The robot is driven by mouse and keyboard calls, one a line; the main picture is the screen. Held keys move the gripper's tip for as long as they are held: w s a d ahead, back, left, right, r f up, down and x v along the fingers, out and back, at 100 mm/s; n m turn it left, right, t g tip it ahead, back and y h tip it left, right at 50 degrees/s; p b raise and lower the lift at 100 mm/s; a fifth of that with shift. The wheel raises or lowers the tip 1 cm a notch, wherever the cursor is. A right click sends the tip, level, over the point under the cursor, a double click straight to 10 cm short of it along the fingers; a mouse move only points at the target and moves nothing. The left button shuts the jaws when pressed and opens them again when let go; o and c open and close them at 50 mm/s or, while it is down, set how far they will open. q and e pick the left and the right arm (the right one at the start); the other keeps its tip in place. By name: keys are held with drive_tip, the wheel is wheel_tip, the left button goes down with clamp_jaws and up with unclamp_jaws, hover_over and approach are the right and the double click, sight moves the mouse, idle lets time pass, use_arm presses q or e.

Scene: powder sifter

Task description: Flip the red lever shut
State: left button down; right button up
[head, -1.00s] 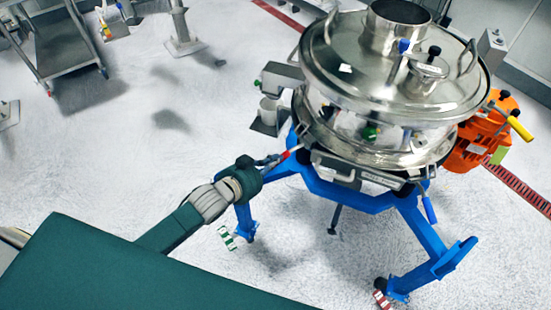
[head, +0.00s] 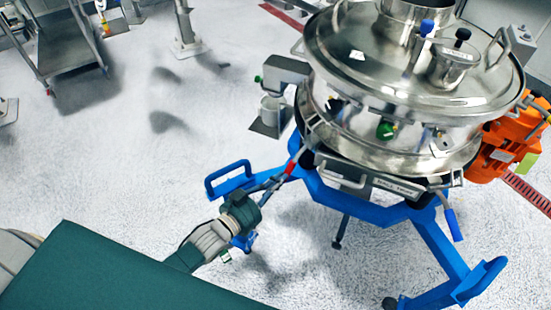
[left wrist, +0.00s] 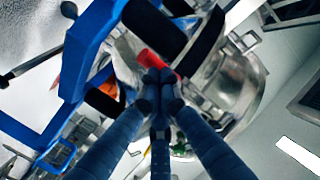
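The red lever (head: 291,167) sits on the left front side of the round steel sifter (head: 400,70), just above the blue frame. My left gripper (head: 280,181) reaches up to it from the lower left, with its fingertips at the lever's lower end. In the left wrist view the fingers (left wrist: 158,77) are closed together, and the red lever (left wrist: 150,59) shows just beyond their tips, partly hidden by them. I see no part of the lever clearly between the fingers; whether they touch it I cannot tell. My right gripper is not in view.
The blue frame (head: 345,196) carries the sifter and has handle loops at its sides. A blue-handled lever (head: 453,224) hangs at the front right. An orange motor (head: 508,143) is on the right. A cart (head: 62,55) stands far left.

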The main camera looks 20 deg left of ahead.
use_arm(q)
drive_tip(key=shift+w+d+f+b, duration=0.45)
drive_tip(key=shift+w+d+f, duration=0.25)
drive_tip(key=shift+w+f, duration=0.2)
drive_tip(key=shift+w+d+f+b, duration=0.4)
drive_tip(key=shift+w+d+f, duration=0.3)
drive_tip(key=shift+f, duration=0.3)
drive_tip(key=v, duration=1.2)
